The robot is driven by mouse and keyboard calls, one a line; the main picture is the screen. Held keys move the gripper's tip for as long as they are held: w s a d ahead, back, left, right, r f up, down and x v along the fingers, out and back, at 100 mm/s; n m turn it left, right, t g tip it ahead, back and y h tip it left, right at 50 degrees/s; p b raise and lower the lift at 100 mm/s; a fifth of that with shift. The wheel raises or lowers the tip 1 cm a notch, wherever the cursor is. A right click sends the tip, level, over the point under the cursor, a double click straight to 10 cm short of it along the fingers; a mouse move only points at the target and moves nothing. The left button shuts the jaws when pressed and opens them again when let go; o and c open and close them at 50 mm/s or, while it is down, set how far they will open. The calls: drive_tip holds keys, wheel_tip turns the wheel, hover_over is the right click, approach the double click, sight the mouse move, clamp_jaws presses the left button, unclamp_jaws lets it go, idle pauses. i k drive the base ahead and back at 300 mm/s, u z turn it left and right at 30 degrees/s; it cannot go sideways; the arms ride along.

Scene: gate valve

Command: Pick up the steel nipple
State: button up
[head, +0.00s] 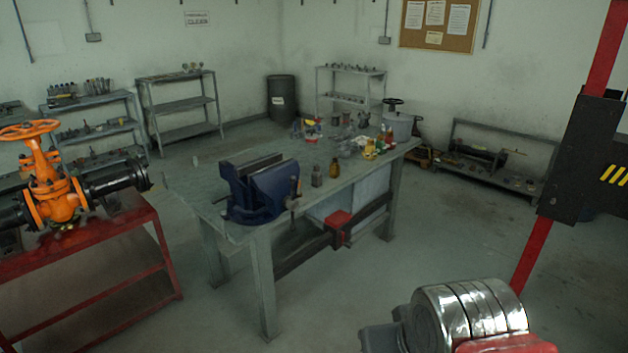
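I cannot make out the steel nipple for certain. A small pale upright piece (195,161) shows at the back left corner of the grey workbench (205,203); it is too small to tell whether it is the nipple. Several small items stand crowded at the bench's far right end, and none of them is clearly a nipple. The fingertips of my gripper are not in view, so its opening and any hold do not show.
A blue vise (262,192) sits on the bench, with two small bottles to its right. An orange gate valve (52,185) on black pipe stands on a red stand (120,236) at left. Shelves and a drum (282,100) line the walls.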

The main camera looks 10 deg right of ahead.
sight(317, 175)
drive_tip(key=u, duration=0.05)
drive_tip(key=i, duration=0.85)
drive_tip(key=u, duration=0.55)
drive_tip(key=i, duration=1.1)
drive_tip(key=u, duration=0.2)
